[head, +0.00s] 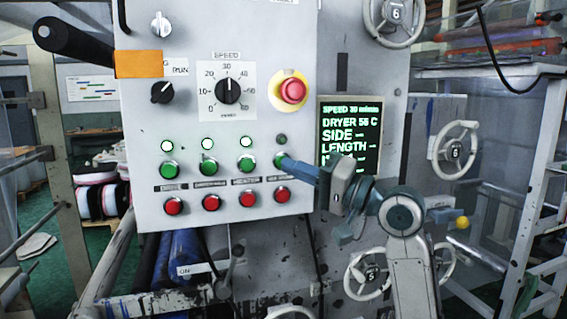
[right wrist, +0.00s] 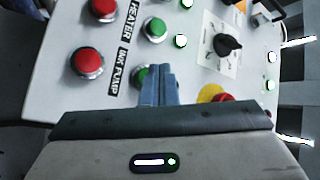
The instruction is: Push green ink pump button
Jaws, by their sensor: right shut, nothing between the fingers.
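The green ink pump button (head: 278,159) is the rightmost in the row of green buttons on the grey control panel (head: 150,215). My right gripper (head: 286,162) comes in from the right, shut and empty, with its fingertips at this button. In the right wrist view the closed fingers (right wrist: 162,70) partly cover the green button (right wrist: 139,77), beside the "INK PUMP" label (right wrist: 118,72). I cannot tell whether they touch or press it. The round lamp (head: 281,139) above the button is dark. My left gripper is not in view.
Three green buttons with lit lamps lie to the left, including the heater's (head: 246,163). A red button (head: 282,195) sits below the ink pump button. A red emergency stop (head: 292,91), a speed dial (head: 229,91) and a display (head: 350,140) are nearby.

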